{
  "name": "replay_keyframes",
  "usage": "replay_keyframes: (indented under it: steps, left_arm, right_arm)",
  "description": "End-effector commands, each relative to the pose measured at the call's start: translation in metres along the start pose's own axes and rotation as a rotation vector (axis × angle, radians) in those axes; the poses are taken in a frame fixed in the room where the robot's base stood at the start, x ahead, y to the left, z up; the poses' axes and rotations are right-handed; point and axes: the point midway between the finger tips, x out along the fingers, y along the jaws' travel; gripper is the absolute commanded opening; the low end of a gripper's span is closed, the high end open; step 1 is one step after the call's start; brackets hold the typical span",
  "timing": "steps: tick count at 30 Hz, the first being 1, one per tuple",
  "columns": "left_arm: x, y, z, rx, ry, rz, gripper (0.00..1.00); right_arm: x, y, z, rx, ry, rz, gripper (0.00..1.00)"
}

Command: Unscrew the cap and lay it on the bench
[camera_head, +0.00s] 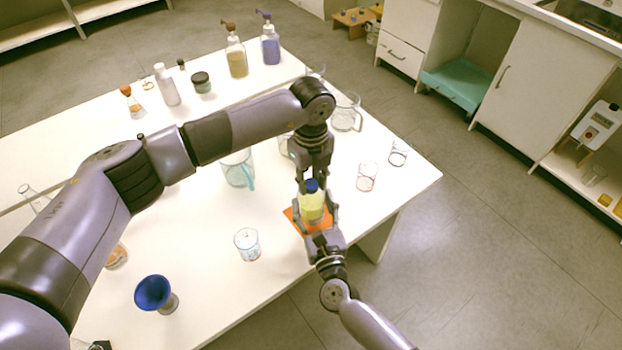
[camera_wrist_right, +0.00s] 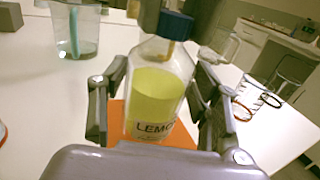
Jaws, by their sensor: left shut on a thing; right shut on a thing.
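A clear bottle of yellow liquid (camera_head: 312,210) stands upright over an orange mat (camera_head: 293,219). In the right wrist view the bottle (camera_wrist_right: 155,100) shows a label starting "LEMO". A blue cap (camera_head: 312,186) is at the top of the bottle; the cap also shows over the neck in the right wrist view (camera_wrist_right: 175,25). My left gripper (camera_head: 312,181) reaches down from above and is shut on the cap. My right gripper (camera_head: 317,220) is shut around the bottle body from the near side. Whether the cap's threads are still engaged cannot be told.
Glass beakers stand around on the white bench (camera_head: 200,270), including one (camera_head: 247,244) left of the bottle and one (camera_head: 367,177) to its right. A blue funnel-shaped cup (camera_head: 154,293) is at the front left. Bare bench lies between them.

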Motion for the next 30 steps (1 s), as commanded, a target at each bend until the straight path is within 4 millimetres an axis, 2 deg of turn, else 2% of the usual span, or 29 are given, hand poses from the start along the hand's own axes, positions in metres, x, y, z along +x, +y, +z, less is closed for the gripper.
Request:
replay_keyframes:
  steps: [3, 9, 30]
  left_arm:
    - [-0.0004, -0.0005, 0.0002, -0.212, 0.000, -0.002, 0.00]
    - [-0.0006, -0.0002, 0.0006, -0.429, -0.001, -0.001, 0.00]
    - [-0.0023, -0.0003, 0.0007, -0.421, -0.001, -0.002, 0.00]
  right_arm:
    - [-0.0004, 0.0001, -0.0007, -0.001, 0.001, 0.000, 0.00]
    - [-0.0004, 0.0001, -0.0007, -0.001, 0.001, 0.000, 0.00]
    - [-0.0003, 0.0000, -0.0008, -0.001, 0.002, 0.000, 0.00]
